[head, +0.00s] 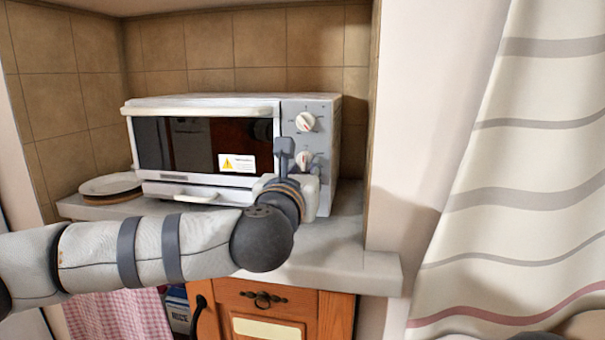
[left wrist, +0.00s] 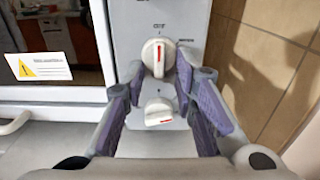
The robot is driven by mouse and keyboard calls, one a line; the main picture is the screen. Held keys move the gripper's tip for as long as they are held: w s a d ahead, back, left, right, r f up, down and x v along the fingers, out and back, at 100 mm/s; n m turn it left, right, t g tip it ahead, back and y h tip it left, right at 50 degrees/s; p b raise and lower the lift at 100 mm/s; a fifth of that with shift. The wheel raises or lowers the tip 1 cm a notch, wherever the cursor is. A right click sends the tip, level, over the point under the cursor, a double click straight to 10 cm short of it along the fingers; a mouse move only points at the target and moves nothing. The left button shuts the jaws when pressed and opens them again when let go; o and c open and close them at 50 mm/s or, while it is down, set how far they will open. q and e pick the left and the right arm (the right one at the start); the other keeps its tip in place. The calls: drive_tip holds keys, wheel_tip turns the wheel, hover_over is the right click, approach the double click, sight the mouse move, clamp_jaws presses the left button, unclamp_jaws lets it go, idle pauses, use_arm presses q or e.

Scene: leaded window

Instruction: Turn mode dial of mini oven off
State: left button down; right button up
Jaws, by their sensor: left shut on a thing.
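The white mini oven (head: 205,101) stands on a stone shelf, its door shut. Its grey control panel (head: 325,110) carries white dials in a column. The upper dial (head: 306,121) is free. My left gripper (head: 287,151) is at the panel, shut on the dial below it (head: 304,160). In the left wrist view, its fingers (left wrist: 158,70) are on either side of this gripped dial (left wrist: 158,57), whose red mark is near vertical. A lower dial (left wrist: 158,112) with a sideways red mark shows between the fingers. I cannot read which is the mode dial.
A stack of plates (head: 111,187) lies left of the oven. The stone shelf (head: 340,258) juts out above a wooden cabinet (head: 262,300). A tiled wall is close on the right of the panel. A striped curtain (head: 520,170) hangs at the right.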

use_arm(q)
drive_tip(key=shift+a+r, duration=0.1)
drive_tip(key=shift+r, duration=0.15)
drive_tip(key=c, duration=1.3)
unclamp_jaws()
drive_tip(key=shift+c, duration=0.2)
drive_tip(key=shift+f, duration=0.15)
drive_tip(key=shift+s, duration=0.1)
drive_tip(key=s+a, duration=0.2)
drive_tip(key=s, duration=0.9)
drive_tip(key=shift+s+a, duration=0.15)
drive_tip(key=shift+s, duration=0.15)
